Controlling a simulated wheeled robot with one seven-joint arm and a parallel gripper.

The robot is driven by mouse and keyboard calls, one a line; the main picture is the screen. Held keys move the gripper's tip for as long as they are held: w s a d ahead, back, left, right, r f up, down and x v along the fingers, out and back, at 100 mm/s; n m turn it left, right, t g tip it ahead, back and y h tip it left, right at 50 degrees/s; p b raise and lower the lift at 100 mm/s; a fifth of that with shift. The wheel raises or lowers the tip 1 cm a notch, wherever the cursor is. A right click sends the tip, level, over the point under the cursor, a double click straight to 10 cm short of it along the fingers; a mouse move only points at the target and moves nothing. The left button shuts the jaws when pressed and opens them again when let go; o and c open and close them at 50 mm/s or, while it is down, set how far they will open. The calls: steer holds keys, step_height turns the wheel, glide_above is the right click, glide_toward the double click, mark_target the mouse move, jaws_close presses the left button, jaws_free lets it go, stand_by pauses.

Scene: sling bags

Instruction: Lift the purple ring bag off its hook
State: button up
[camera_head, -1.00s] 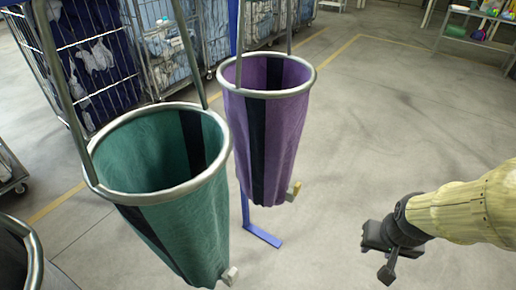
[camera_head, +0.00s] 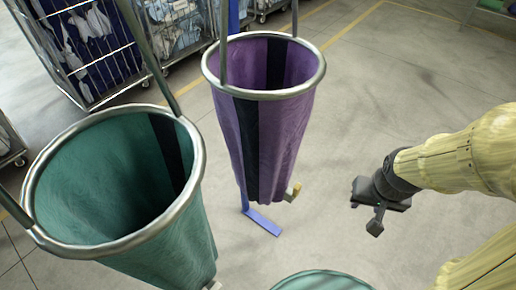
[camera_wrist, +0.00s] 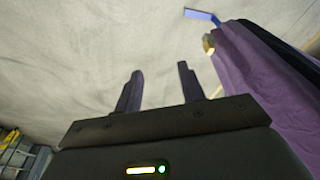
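The purple ring bag (camera_head: 275,135) hangs open in the head view, with a metal ring (camera_head: 315,80) around its mouth and a black stripe down its side. Its hanger bars rise out of the top of the picture, so the hook is hidden. My gripper (camera_head: 372,212) is to the right of the bag, near its lower end, apart from it and empty. In the wrist view my gripper (camera_wrist: 160,88) shows two separated fingers with floor between them. The purple bag (camera_wrist: 250,75) stands at the right there, beside the fingers.
A green ring bag (camera_head: 180,230) hangs at the left front, close to the purple one. Another green rim (camera_head: 320,280) shows at the bottom edge. A blue stand foot (camera_head: 262,222) lies below the purple bag. Wire cages (camera_head: 85,50) stand behind.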

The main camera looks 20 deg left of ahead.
steer(key=shift+s, duration=0.1)
steer(key=w+a+r+n+t+h+p, duration=0.1)
steer(key=w+a+r+n+t, duration=0.1)
steer(key=w+a+r+n, duration=0.4)
steer(key=w+a+r+n+t+p, duration=0.15)
steer(key=a+r+n, duration=0.25)
steer(key=a+r, duration=0.4)
steer(key=w+a+r+n+t+h+p, duration=0.1)
steer(key=w+a+r+n+t, duration=0.35)
steer(key=r, duration=0.45)
steer(key=s+a+r+n+t, duration=0.1)
steer(key=s+a+r+t, duration=0.1)
steer(key=a+r, duration=0.3)
steer(key=s+a+r+n+t+y+p, duration=0.1)
steer(key=s+a+r, duration=0.3)
steer(key=r, duration=0.9)
steer(key=s+a+r+n+t, duration=0.3)
steer(key=a+r, duration=0.4)
steer(key=r, duration=0.3)
steer(key=shift+t, duration=0.3)
steer(key=shift+w, duration=0.15)
